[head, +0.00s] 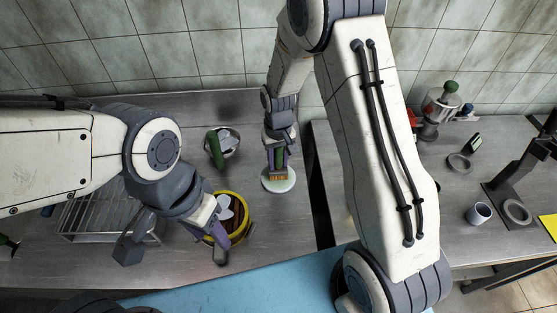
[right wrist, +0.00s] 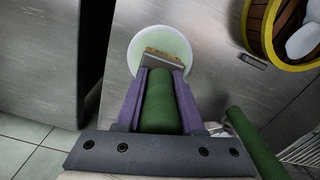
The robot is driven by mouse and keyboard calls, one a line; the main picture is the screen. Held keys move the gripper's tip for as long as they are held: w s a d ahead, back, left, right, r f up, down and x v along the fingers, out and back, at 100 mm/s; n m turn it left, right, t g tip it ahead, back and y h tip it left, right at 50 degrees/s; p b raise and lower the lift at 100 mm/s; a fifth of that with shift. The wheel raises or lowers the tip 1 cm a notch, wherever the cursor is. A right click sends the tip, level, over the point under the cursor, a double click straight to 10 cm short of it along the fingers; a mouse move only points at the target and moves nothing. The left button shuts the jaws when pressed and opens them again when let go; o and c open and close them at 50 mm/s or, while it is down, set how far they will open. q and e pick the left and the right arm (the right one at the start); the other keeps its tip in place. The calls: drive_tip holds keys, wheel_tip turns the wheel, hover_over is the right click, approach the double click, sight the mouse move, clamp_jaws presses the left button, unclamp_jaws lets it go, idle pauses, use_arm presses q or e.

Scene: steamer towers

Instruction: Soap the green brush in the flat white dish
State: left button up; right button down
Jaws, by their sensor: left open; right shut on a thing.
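The flat white dish (head: 265,186) stands on the steel counter, with a pale green content in the right wrist view (right wrist: 137,52). My right gripper (head: 278,160) is shut on the green brush, whose thick green handle (right wrist: 160,103) lies between the purple fingers. The brush head, with orange bristles (head: 278,178), is over the dish, bristles down. I cannot tell whether the bristles touch the dish. My left gripper (head: 176,252) is open and empty, its fingers spread in front of the yellow-rimmed tub.
A yellow-rimmed wooden tub (head: 247,202) holds pale round-ended things. A metal pot (head: 234,150) with a green handle (head: 213,147) stands behind. A wire rack (head: 85,218) lies left. A gap separates the right counter, which carries a grey cup (head: 479,213).

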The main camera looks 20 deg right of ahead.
sight(278, 149)
drive_tip(key=shift+f, duration=0.35)
idle(0.3)
drive_tip(key=shift+f, duration=0.1)
idle(0.8)
wheel_tip(278, 149, up, 6)
drive_tip(key=p, duration=0.5)
